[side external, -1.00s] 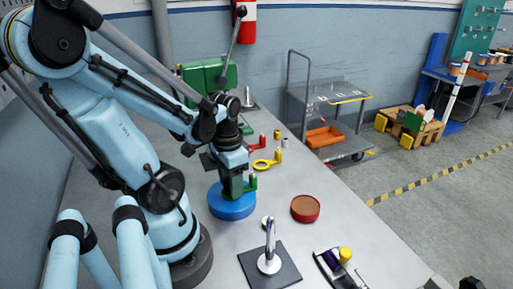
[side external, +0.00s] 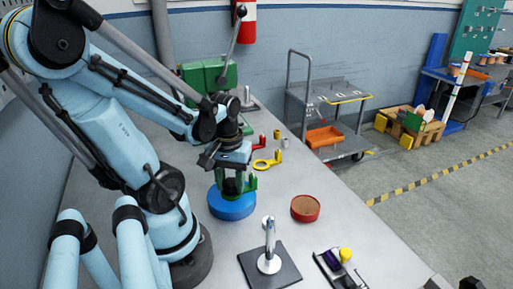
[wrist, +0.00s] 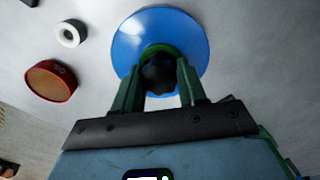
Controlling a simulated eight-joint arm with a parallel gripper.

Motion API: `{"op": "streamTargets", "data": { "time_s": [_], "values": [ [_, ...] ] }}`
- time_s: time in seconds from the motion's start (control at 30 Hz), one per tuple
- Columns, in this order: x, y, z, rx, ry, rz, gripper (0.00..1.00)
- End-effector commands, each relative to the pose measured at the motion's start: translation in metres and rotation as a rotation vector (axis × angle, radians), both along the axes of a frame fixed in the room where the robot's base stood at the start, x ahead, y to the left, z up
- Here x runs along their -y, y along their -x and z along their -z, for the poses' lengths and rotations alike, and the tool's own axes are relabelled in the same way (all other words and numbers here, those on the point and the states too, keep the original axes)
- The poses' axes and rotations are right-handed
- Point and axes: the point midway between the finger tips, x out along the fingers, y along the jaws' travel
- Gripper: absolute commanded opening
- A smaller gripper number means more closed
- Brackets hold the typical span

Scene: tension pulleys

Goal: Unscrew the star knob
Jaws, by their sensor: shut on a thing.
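The black star knob (wrist: 158,73) sits over the middle of a round blue base (wrist: 128,40) in the wrist view, with a green ring (wrist: 158,49) just beyond it. My gripper (wrist: 157,80) has two green fingers, one on each side of the knob, and is shut on it. In the side external view the blue base (side external: 231,205) stands on the bench below my gripper (side external: 234,186), which points down. The fingers hide much of the knob there, and I cannot see its thread.
A red round container (side external: 305,209) stands right of the blue base. A metal post on a dark plate (side external: 262,270) is in front. Yellow (side external: 268,163) and red (side external: 259,143) ring-ended parts lie behind. Bare bench lies between them.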

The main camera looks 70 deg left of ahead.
Motion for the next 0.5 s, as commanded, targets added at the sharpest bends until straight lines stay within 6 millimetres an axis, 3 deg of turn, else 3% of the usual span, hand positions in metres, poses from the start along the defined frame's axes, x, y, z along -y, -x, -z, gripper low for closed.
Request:
{"op": "streamTargets", "data": {
  "time_s": [0.5],
  "values": [
    [0.0003,0.0001,-0.0004,0.0,0.001,-0.646,0.0]
  ]
}}
